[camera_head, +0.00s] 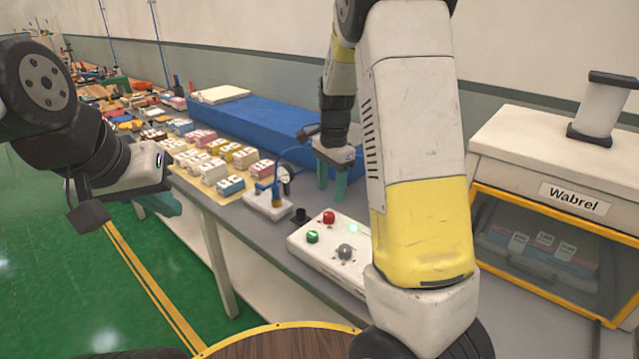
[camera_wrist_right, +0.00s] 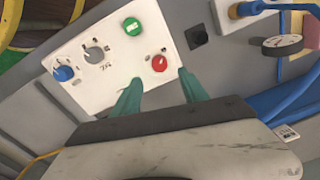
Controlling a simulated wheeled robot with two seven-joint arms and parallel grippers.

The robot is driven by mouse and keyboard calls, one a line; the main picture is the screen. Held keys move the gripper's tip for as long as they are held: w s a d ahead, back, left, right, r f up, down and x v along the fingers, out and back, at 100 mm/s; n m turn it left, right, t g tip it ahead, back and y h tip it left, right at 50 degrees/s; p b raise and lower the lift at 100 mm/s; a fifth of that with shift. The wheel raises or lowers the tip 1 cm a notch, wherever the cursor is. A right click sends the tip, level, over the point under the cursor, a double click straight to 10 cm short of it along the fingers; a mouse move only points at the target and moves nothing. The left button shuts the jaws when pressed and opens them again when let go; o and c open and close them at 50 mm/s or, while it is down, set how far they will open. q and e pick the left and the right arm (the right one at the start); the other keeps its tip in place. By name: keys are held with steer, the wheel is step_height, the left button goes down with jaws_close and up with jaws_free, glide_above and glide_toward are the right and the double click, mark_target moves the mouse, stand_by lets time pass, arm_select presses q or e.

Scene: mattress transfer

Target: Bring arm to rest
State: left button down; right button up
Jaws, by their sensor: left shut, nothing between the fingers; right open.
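My right arm crosses the middle of the head view. Its gripper (camera_head: 334,180) points down over the table, its teal fingers apart and empty, close to the blue mattress block (camera_head: 265,118). In the right wrist view the open fingers (camera_wrist_right: 160,92) are near the red button of a white control box (camera_wrist_right: 95,60); I cannot tell whether they touch it. My left gripper (camera_head: 165,205) is at the left of the head view, over the green floor beside the table's front edge. Its teal fingers are together with nothing visible between them.
The control box (camera_head: 325,245) has a red button (camera_head: 328,217), a green button (camera_head: 312,237) and a grey knob. A machine labelled Wabrel (camera_head: 575,200) stands at the right. Several small boxes (camera_head: 215,170) cover the left of the table. The green floor (camera_head: 60,290) is clear.

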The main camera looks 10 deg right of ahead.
steer(key=s+a+r+n+t+y, duration=0.1)
steer(key=s+r+n+t, duration=0.2)
steer(key=s, duration=0.9)
steer(key=s+a+r+n+t+y, duration=0.1)
steer(key=s+r+n+t, duration=0.1)
steer(key=s+r+n, duration=0.8)
step_height(320, 180, up, 2)
steer(key=shift+s+a+r+t, duration=0.25)
steer(key=shift+s+t, duration=0.15)
steer(key=shift+s, duration=0.55)
